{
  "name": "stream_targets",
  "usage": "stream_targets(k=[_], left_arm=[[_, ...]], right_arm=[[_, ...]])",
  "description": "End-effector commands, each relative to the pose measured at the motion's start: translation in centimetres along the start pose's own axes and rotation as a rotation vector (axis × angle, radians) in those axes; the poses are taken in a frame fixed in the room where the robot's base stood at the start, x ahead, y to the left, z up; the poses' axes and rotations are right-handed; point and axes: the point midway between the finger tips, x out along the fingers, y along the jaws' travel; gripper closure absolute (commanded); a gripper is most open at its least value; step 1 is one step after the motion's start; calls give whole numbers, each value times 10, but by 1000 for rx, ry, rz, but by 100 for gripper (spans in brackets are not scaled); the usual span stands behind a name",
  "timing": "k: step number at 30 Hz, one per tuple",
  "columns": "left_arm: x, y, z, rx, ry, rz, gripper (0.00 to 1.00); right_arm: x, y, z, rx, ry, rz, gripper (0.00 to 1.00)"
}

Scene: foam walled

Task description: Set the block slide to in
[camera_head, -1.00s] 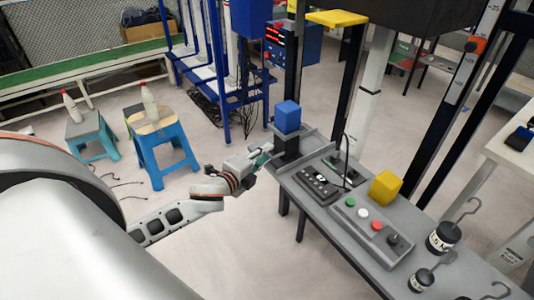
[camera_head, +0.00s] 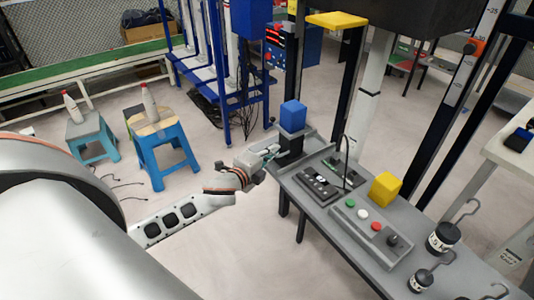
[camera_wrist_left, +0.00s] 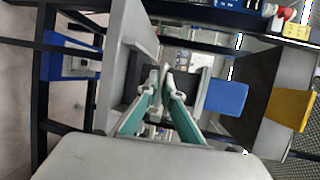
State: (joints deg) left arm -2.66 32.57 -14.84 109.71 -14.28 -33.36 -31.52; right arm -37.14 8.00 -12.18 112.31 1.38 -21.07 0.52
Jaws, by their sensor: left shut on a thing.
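The block slide (camera_head: 291,146) is a dark carriage on a grey rail at the left end of the grey table (camera_head: 330,232). A blue block (camera_head: 293,116) sits on top of it and also shows in the wrist view (camera_wrist_left: 226,97). My left gripper (camera_head: 272,151) reaches the slide from the left, at its outer side. In the wrist view its green fingers (camera_wrist_left: 163,75) come together on a small part of the slide, mostly hidden between the tips. My right gripper is in neither view.
Blue stools (camera_head: 160,150) stand on the floor to the left, with clear floor between.

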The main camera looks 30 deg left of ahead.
Motion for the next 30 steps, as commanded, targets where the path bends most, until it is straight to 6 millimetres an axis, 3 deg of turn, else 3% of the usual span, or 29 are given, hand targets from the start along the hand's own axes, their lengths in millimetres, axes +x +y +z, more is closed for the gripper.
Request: stream_targets(k=[15, 21, 29, 30], left_arm=[[98, -23, -39, 0, -3, 2, 100], [111, -26, -45, 3, -1, 2, 100], [111, -28, -46, 2, -1, 0, 100], [111, -28, -46, 2, -1, -1, 92]], right_arm=[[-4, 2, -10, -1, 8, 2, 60], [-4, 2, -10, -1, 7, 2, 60], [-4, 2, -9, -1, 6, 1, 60], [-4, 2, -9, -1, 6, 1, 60]])
